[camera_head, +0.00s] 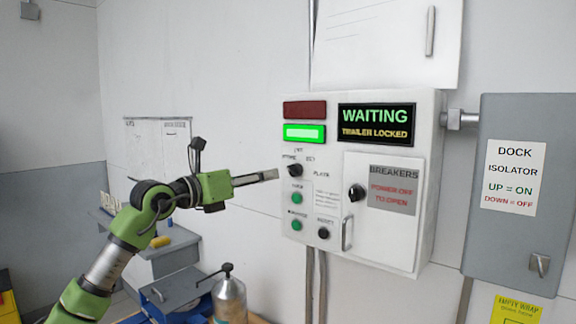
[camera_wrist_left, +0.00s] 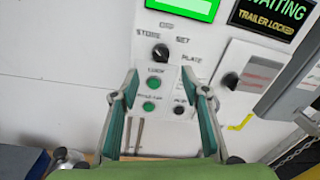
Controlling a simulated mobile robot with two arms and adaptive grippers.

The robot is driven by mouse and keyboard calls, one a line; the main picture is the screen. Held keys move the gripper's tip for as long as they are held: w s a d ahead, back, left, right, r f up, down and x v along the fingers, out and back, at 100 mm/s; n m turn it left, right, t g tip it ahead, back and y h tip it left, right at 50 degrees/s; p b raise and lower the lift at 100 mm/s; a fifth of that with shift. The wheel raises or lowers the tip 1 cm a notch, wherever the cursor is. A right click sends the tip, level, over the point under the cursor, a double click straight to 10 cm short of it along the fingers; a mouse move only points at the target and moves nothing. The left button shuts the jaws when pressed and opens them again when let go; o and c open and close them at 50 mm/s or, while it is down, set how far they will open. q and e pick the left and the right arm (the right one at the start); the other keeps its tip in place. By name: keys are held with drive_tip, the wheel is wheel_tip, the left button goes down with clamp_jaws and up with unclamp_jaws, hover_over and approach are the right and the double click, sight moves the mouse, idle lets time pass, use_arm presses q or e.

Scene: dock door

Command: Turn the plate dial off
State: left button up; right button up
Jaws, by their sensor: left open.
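The control box (camera_head: 435,200) on the wall carries a black dial (camera_head: 295,170) labelled PLATE at its upper left, below a lit green lamp. In the left wrist view the dial (camera_wrist_left: 160,52) has STORE and SET printed above it. Its exact pointer setting is too small to tell. My left gripper (camera_head: 268,175) is just left of the dial in the head view, apparently not touching it. In the wrist view the left gripper (camera_wrist_left: 167,86) has its two fingers spread and empty, with the dial beyond and above the fingertips. My right gripper is not in view.
Below the dial are green buttons (camera_head: 297,198) and a black knob (camera_head: 323,233). A breaker door (camera_head: 380,235) with its own black knob (camera_head: 356,192) is to the right. A grey isolator box (camera_head: 515,240) stands further right. A metal canister (camera_head: 229,298) is below.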

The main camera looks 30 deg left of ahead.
sight(290, 171)
use_arm(q)
drive_tip(key=p+x, duration=0.4)
drive_tip(key=x, duration=0.5)
drive_tip(key=shift+w+r, duration=0.15)
drive_tip(key=shift+w, duration=0.1)
drive_tip(key=shift+w+d, duration=0.15)
drive_tip(key=shift+w, duration=0.25)
drive_tip(key=c, duration=1.1)
